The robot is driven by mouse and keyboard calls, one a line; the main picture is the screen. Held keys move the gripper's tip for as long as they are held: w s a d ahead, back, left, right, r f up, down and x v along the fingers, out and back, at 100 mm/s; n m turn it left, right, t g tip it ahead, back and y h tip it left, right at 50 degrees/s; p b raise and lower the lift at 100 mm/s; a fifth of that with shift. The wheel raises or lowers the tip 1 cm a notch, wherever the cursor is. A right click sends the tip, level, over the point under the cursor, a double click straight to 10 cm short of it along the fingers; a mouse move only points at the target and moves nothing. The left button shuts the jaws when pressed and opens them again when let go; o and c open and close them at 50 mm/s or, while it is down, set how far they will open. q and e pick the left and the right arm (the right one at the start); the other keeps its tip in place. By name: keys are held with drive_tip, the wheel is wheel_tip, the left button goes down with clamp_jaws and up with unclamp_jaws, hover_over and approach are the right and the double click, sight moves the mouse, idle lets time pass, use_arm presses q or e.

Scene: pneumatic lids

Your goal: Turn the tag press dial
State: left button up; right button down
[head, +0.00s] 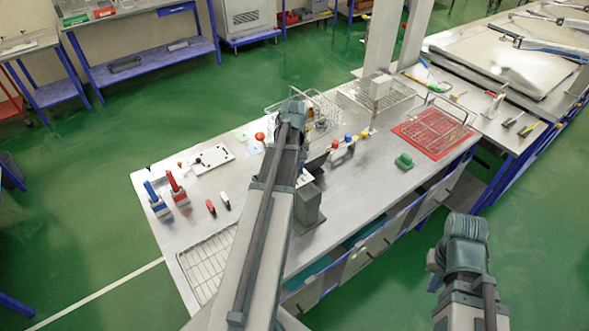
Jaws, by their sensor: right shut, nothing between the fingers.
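A grey blocky device (308,207) with a light box beside its top stands at the near edge of the metal bench, right of my left arm. It may be the tag press. I cannot make out a dial on it; my left arm covers part of that area. My left arm reaches up across the bench, its top joint over the wire baskets. Its gripper is hidden behind the arm. My right arm is folded at the lower right, off the bench over the green floor. My right gripper (435,263) is small there, shut and empty, away from the device.
On the bench (185,230) are a blue-handled tool (155,196), a red-handled tool (175,186), a white plate (208,159), a wire rack (207,268), colored knobs (348,138) and a red tray (405,130). A post (380,50) rises behind.

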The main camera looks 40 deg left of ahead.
use_arm(q)
clamp_jaws()
drive_tip(key=m, duration=0.4)
drive_tip(key=shift+m, duration=0.3)
drive_tip(key=m, duration=0.4)
drive_tip(key=shift+m, duration=0.3)
idle(0.4)
drive_tip(key=o, duration=0.9)
unclamp_jaws()
